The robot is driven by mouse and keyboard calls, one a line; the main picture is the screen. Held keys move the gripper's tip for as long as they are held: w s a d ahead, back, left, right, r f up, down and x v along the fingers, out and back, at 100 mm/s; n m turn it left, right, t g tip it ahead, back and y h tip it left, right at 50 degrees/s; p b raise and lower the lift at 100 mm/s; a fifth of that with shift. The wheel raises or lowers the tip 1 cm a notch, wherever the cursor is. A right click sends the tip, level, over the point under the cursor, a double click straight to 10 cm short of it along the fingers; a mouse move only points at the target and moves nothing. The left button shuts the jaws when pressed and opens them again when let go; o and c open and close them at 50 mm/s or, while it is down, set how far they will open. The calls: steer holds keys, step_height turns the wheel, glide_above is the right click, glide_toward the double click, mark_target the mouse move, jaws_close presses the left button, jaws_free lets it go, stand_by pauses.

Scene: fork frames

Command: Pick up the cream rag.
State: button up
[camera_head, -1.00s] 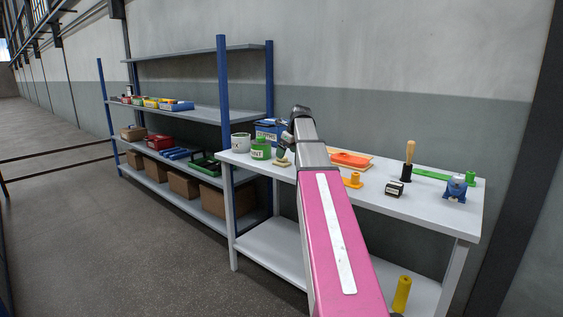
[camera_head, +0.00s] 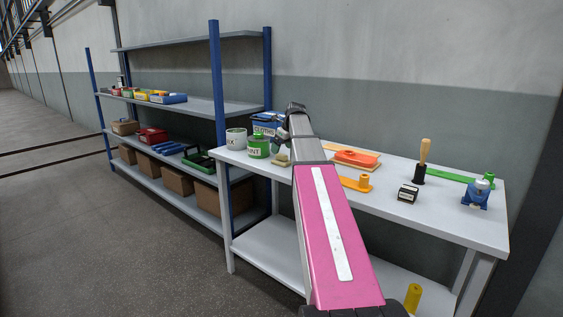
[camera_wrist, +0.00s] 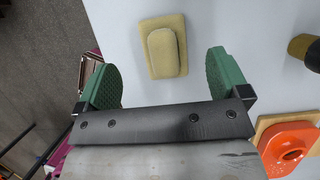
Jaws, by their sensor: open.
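The cream rag (camera_wrist: 164,52) lies folded on the white tabletop (camera_wrist: 210,18), with a smaller raised fold on a wider layer. In the head view the rag (camera_head: 281,160) is a small pale patch near the table's left end, beside the green paint can (camera_head: 258,147). My gripper (camera_wrist: 165,78) is open in the wrist view, its green finger pads apart. The rag shows between and beyond the pads, with neither visibly touching it. I cannot tell the height of the pads above the table. In the head view my arm hides part of the tabletop.
A white tin (camera_head: 236,139) and a blue box (camera_head: 266,124) stand near the rag. An orange item (camera_wrist: 290,145) on a wooden board and a dark-and-yellow cylinder (camera_wrist: 306,50) lie to the right in the wrist view. A blue shelf rack (camera_head: 218,80) stands left.

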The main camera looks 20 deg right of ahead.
mark_target(280, 153)
steer(key=shift+x, duration=3.15)
steer(key=shift+d, duration=0.2)
steer(key=c, duration=1.1)
steer(key=shift+r, duration=0.1)
steer(key=shift+r, duration=0.4)
step_height(280, 153, up, 4)
steer(key=shift+s+a+f, duration=0.1)
steer(key=shift+a+f, duration=0.05)
steer(key=s+a+r, duration=0.1)
steer(key=a+r, duration=0.1)
steer(key=a, duration=0.1)
steer(key=s+a+r, duration=0.1)
steer(key=a+r, duration=0.1)
steer(key=a, duration=0.2)
steer(key=s+a+r, duration=0.1)
steer(key=a+r, duration=0.1)
steer(key=a, duration=0.1)
steer(key=shift+s+a+r, duration=0.2)
steer(key=shift+s+a, duration=0.15)
steer(key=shift+s, duration=0.05)
steer(key=shift+o, duration=0.8)
